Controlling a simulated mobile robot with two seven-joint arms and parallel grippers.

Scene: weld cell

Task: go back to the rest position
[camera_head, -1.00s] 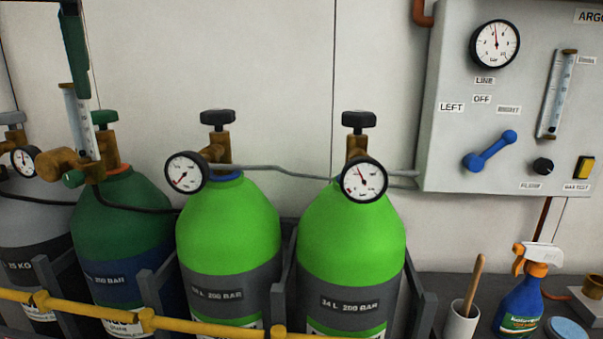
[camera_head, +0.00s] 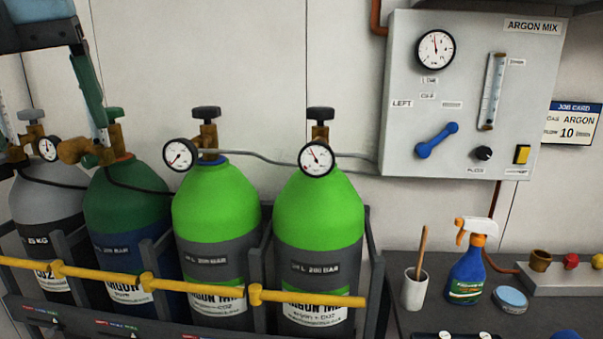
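My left gripper (camera_head: 56,138) is at the upper left. Its dark body is cut by the top left corner and a green finger slants down in front of the dark green cylinder's regulator (camera_head: 75,151). A dark part at the left edge seems to be the other finger, with a wide gap between them. I see nothing held in it. Whether the green finger touches the regulator cannot be told. My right gripper is not in view.
A grey cylinder (camera_head: 45,200), a dark green one (camera_head: 125,200) and two bright green ones (camera_head: 215,200) (camera_head: 320,210) stand behind a yellow bar (camera_head: 200,285). The gas panel (camera_head: 460,90) hangs right. A spray bottle (camera_head: 466,278) and cup (camera_head: 414,290) stand on the bench (camera_head: 400,265).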

